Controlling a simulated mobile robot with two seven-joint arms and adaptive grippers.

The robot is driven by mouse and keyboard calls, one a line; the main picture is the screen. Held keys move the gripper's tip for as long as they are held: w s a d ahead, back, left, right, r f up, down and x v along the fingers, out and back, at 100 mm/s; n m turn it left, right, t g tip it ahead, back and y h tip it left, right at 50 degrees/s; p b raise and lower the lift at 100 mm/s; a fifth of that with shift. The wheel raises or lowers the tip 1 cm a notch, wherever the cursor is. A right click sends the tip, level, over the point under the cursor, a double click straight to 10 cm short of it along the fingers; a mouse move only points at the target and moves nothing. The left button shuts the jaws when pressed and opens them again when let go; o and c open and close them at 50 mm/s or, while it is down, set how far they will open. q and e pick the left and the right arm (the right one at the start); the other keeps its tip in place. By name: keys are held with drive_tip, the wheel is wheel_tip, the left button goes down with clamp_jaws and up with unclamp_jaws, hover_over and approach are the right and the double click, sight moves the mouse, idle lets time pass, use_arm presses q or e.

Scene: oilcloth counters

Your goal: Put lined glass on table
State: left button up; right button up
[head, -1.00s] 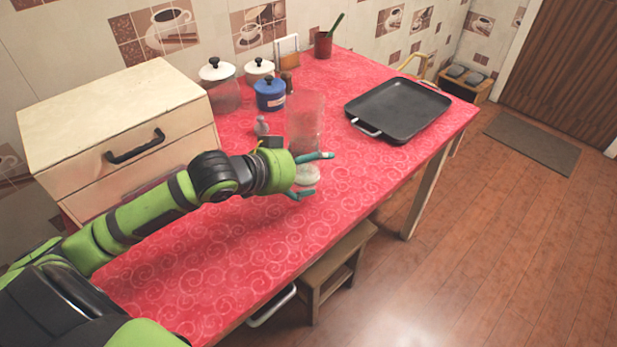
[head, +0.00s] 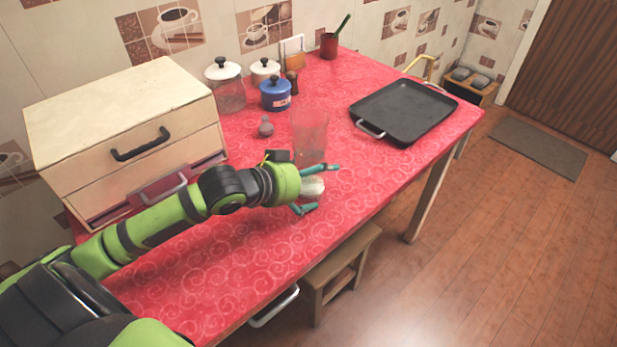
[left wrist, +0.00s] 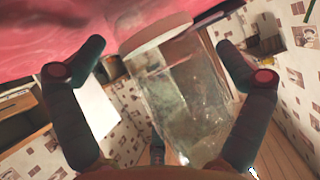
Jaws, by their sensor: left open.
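The tall clear glass (head: 310,132) stands roughly upright at the tabletop, with its whitish base (head: 313,187) between the fingers of my left gripper (head: 320,188). In the left wrist view the glass (left wrist: 180,90) lies between two spread fingers (left wrist: 160,75), with a visible gap on each side. Its pale base is close against the red cloth there; exact contact is hard to tell. My left gripper is open around it. Lines on the glass are not clear. The table (head: 240,265) has a red patterned cover. My right gripper is out of view.
A black pan (head: 403,110) lies to the right. A small grey vase (head: 266,127), a blue pot (head: 275,95) and a white-lidded jar (head: 226,88) stand behind. A wooden drawer cabinet (head: 120,125) is at left. The front of the table is clear.

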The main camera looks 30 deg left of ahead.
use_arm(q)
drive_tip(key=p+v, duration=0.3)
drive_tip(key=v, duration=0.9)
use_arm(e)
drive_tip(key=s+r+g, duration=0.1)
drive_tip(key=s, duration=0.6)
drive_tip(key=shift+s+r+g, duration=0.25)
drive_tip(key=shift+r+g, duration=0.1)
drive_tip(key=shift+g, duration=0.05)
